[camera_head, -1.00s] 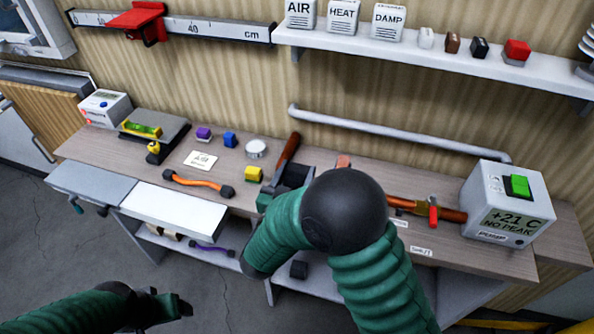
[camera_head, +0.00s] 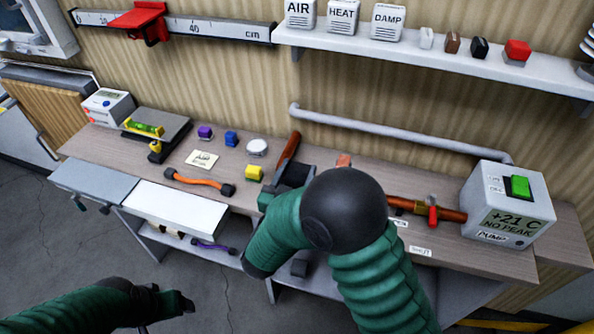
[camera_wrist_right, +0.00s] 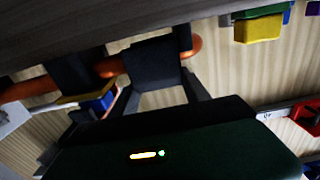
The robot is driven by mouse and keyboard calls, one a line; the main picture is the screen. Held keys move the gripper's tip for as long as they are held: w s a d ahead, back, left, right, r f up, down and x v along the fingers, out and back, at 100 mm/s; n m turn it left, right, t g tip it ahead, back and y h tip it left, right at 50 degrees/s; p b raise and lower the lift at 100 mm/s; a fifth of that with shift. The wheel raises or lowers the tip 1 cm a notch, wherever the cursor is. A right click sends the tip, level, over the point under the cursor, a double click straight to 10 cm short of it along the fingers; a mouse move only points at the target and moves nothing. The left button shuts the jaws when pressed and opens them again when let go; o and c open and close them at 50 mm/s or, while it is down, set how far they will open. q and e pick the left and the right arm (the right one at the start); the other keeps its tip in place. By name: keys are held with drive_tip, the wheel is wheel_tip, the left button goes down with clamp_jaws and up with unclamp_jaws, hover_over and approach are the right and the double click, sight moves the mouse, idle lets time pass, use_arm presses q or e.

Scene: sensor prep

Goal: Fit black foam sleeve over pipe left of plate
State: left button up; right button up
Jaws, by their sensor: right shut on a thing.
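The copper pipe (camera_head: 445,212) runs along the bench into the white pump box; my right arm hides its middle. My right gripper (camera_head: 290,180) is at the bench, partly behind my arm. In the wrist view its jaws (camera_wrist_right: 160,95) are shut on a black block-like piece, the foam sleeve (camera_wrist_right: 152,65). The sleeve lies across the pipe (camera_wrist_right: 25,88), which shows on both sides of it; whether it wraps the pipe I cannot tell. A dark block (camera_wrist_right: 75,72) is beside it on the pipe. My left gripper (camera_head: 172,300) hangs low, away from the bench; its jaw gap is unclear.
The pump box (camera_head: 505,215) stands at the right end. A white rail (camera_head: 390,135) runs along the wall behind.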

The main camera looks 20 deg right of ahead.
drive_tip(key=shift+f+b, duration=0.4)
drive_tip(key=shift+f, duration=0.15)
idle(0.5)
drive_tip(key=o, duration=1.5)
drive_tip(key=o, duration=0.5)
drive_tip(key=shift+r, duration=0.1)
